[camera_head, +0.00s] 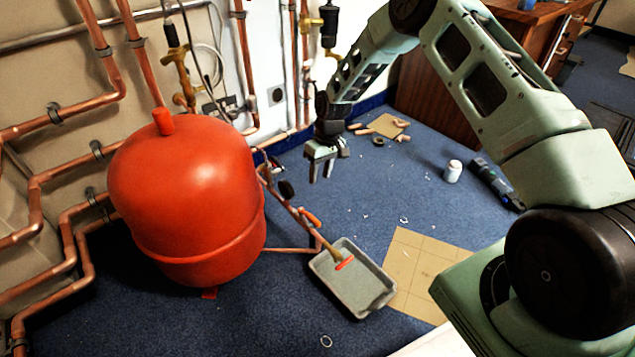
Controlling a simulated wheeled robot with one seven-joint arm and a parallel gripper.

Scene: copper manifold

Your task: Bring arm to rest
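My arm reaches in from the right, bent at the elbow, with its forearm sloping down to the left. My gripper (321,172) hangs at its end with the fingers pointing down, above the blue carpet. The two fingers stand apart with a gap between them, and nothing shows in the gap. The gripper is to the right of the red tank (190,190) and above and behind the grey tray (353,278) in the picture.
Copper pipes (70,180) run along the left wall. A brush or tool with an orange tip (345,263) lies over the tray. Cardboard (405,270), a white bottle (453,171) and a dark power tool (492,183) lie right. A wooden desk (440,95) stands behind.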

